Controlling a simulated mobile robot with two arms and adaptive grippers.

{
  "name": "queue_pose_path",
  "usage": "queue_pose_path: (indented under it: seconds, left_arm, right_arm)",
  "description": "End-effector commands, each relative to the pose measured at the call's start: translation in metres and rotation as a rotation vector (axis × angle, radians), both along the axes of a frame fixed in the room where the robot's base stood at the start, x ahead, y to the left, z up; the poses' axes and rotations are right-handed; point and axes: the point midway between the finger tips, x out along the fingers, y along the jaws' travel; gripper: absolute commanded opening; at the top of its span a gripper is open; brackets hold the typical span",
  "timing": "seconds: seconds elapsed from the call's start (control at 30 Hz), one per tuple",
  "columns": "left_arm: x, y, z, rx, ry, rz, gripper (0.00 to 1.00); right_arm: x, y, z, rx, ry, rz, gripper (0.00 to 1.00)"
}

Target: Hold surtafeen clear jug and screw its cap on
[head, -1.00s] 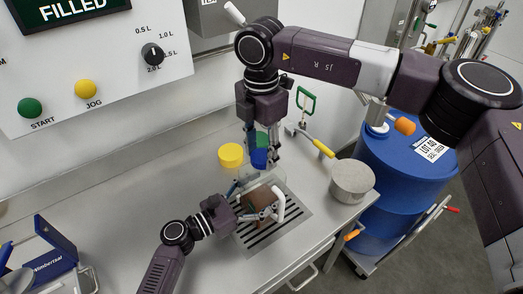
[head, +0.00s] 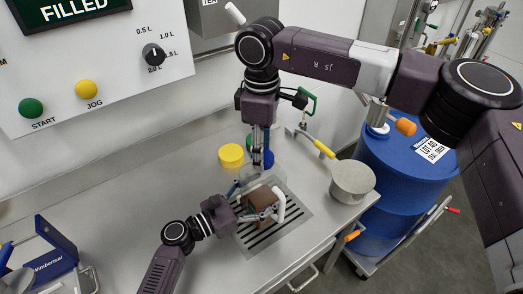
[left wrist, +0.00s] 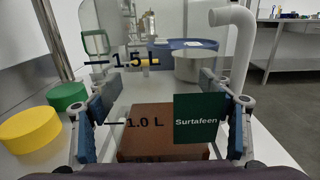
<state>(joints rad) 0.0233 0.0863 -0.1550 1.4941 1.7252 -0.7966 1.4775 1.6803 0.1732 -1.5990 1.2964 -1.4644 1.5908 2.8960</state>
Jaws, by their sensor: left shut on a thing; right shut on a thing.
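The clear Surtafeen jug (head: 262,198) stands on the slotted grate with brown contents and a white handle to its right. In the left wrist view the jug (left wrist: 140,138) shows 1.0 L and 1.5 L marks and a green label. My left gripper (head: 238,206) is shut on the jug's side; its blue-padded fingers (left wrist: 160,125) flank the jug. My right gripper (head: 258,170) points down from above, shut at the jug's mouth. The cap is mostly hidden by its fingers; I cannot tell how it sits on the neck. Some blue shows beside the fingers.
A yellow lid (head: 231,155) lies behind the jug; a green lid (left wrist: 68,96) shows in the left wrist view. A grey pot (head: 352,181) stands to the right, before a blue drum (head: 395,165).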

Motion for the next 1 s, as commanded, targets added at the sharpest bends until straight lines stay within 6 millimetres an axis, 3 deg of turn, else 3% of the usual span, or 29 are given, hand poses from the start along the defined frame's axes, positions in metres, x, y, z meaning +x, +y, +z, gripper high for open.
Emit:
queue_pose_path:
  seconds: [0.17, 0.47, 0.8, 1.0]
  left_arm:
    - [0.000, 0.000, 0.000, 0.001, 0.001, 0.000, 0.05]
    - [0.000, 0.000, 0.000, 0.001, 0.001, -0.001, 0.05]
    - [0.000, 0.000, 0.000, 0.001, 0.001, -0.001, 0.05]
    - [0.000, 0.000, 0.000, 0.000, 0.001, -0.001, 0.05]
  right_arm:
    - [0.000, 0.000, 0.001, 0.002, -0.002, 0.002, 0.57]
    - [0.000, 0.000, 0.002, 0.001, -0.001, 0.002, 0.57]
    - [0.001, 0.000, 0.040, 0.000, -0.003, 0.003, 0.57]
    - [0.000, 0.000, 0.045, 0.000, 0.000, 0.003, 0.57]
